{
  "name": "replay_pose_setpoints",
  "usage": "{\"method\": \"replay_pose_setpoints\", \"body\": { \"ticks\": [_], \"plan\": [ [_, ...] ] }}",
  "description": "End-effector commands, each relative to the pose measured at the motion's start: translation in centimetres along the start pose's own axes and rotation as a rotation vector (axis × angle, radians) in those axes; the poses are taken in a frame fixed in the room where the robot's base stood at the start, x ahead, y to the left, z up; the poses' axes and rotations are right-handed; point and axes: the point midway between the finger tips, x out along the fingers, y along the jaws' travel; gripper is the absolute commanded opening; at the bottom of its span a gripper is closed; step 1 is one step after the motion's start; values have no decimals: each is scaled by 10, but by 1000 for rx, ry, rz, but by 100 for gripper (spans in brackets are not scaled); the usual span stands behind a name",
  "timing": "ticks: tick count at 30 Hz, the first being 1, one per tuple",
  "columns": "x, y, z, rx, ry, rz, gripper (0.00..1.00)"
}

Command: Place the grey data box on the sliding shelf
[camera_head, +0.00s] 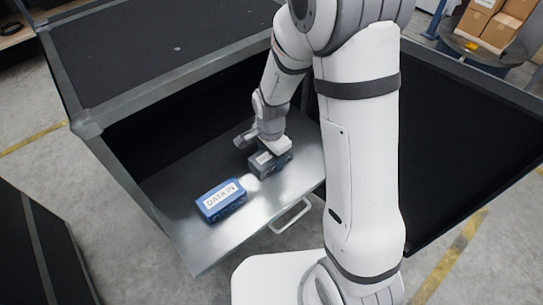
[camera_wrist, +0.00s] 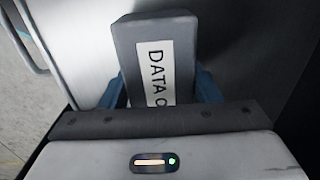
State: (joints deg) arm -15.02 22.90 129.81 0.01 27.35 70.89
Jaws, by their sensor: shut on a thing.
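The grey data box (camera_head: 268,164) is at the right part of the sliding shelf (camera_head: 165,190), on or just above its metal surface; I cannot tell if it touches. In the wrist view the grey box (camera_wrist: 185,45) shows a white label reading "DATA O", the rest hidden by my gripper. My gripper (camera_wrist: 158,92) is shut on it, with a blue finger on each side. In the head view my gripper (camera_head: 272,150) reaches down over the box from behind. The shelf is pulled out of a dark cabinet and has a front handle (camera_head: 291,216).
A blue box (camera_head: 221,200) labelled "DATA IN" sits on the shelf, left of and nearer than the grey box. The cabinet's grey frame (camera_head: 88,130) and dark top (camera_head: 170,45) rise around the shelf. A dark open door panel (camera_head: 450,140) stands on the right.

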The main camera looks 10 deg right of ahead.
Motion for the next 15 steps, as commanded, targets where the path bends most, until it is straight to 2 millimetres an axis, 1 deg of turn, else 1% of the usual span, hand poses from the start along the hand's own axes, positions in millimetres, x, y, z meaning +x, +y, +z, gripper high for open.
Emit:
{"method": "replay_pose_setpoints", "body": {
  "ticks": [4, 8, 9, 15],
  "plan": [
    [-2, 0, 0, 0, 1, -2, 15],
    [3, 0, 0, 0, 1, -2, 15],
    [2, 0, 0, 0, 0, -1, 59],
    [2, 0, 0, 1, 0, 0, 75]
  ]
}}
